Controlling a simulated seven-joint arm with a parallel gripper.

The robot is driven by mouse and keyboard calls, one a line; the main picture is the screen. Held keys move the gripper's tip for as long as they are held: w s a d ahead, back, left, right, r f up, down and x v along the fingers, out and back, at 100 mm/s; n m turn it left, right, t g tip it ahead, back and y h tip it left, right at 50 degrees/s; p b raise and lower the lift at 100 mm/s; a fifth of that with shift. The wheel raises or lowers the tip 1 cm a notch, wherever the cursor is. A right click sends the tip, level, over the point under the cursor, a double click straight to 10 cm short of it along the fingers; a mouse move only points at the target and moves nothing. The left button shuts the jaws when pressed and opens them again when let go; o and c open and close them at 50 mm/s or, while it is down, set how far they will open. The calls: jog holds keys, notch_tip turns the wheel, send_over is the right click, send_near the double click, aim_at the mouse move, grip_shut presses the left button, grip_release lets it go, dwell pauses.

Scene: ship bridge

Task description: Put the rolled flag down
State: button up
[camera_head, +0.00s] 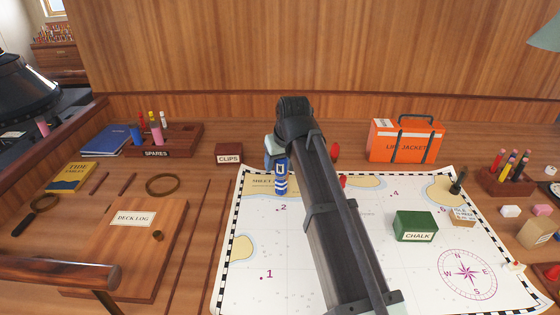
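My arm reaches forward over the chart (250,285), and its wrist end stands above the chart's far edge. My gripper (271,152) shows only in part there; its fingers are hidden or too small to make out. A small blue roll with white marks (281,178), which looks like a rolled flag, stands upright in the picture just below the wrist, over the chart's sheet label. I cannot tell whether the fingers hold it or whether it touches the chart.
A green chalk box (415,226) stands on the chart's right half. An orange life jacket case (405,141), a clips box (229,153) and a spares rack (167,147) stand behind. A rack of coloured rolls (507,178) is at right. The deck log (125,250) lies left. The chart's left part is clear.

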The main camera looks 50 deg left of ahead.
jog(key=shift+o, duration=0.7)
jog(key=shift+r, duration=0.2)
jog(key=v, duration=1.2)
jog(key=shift+w, duration=0.15)
